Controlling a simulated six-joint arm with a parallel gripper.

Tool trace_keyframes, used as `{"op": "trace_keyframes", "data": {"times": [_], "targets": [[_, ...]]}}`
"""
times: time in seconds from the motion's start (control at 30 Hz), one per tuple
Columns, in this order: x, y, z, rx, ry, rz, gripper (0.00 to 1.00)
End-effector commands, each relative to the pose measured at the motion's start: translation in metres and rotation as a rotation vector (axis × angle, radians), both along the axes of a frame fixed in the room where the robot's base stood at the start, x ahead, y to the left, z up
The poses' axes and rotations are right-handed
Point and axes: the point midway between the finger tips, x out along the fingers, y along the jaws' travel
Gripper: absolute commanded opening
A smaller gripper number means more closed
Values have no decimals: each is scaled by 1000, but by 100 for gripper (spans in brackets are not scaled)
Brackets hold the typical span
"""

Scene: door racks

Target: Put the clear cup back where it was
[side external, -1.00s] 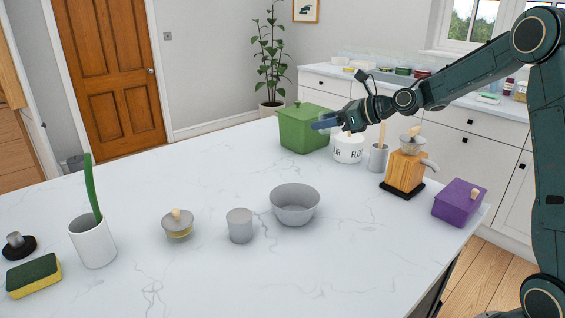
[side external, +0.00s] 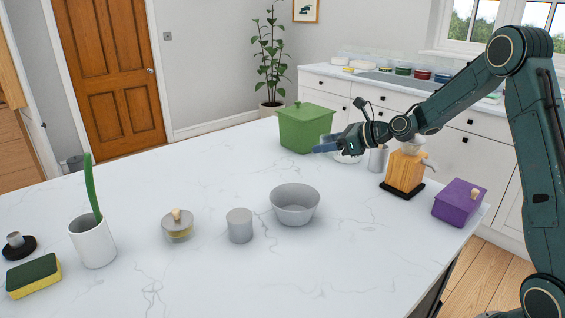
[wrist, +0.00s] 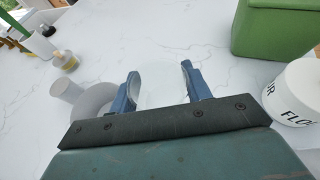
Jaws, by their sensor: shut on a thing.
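My gripper (side external: 321,147) is low over the back right part of the counter, in front of the green box. In the wrist view, its two blue fingers (wrist: 158,82) stand apart on either side of the clear cup (wrist: 162,88), which shows only as a faint see-through shape. My gripper is shut on this cup. In the side view the cup is too faint to make out clearly, and I cannot tell whether its base touches the counter.
The green box (side external: 303,128) is behind my gripper, and the flour jar (wrist: 299,92) is close on its right. A grey bowl (side external: 295,206), a grey cup (side external: 240,226) and a lidded jar (side external: 177,230) stand further forward. The left-centre counter (side external: 150,200) is clear.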

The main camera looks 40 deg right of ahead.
Motion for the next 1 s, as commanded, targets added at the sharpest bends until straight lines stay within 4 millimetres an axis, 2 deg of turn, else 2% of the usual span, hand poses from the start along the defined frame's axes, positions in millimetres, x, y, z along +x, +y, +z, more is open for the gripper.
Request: {"op": "trace_keyframes", "data": {"times": [0.03,0.2,0.4,0.53,0.83,1.0], "targets": [[0,0,-12,4,5,-1,23],[0,0,-44,3,4,-1,23],[0,0,-72,1,2,-1,23],[0,0,-80,2,1,-1,23],[0,0,-84,0,0,-1,23],[0,0,-100,3,2,0,23]]}}
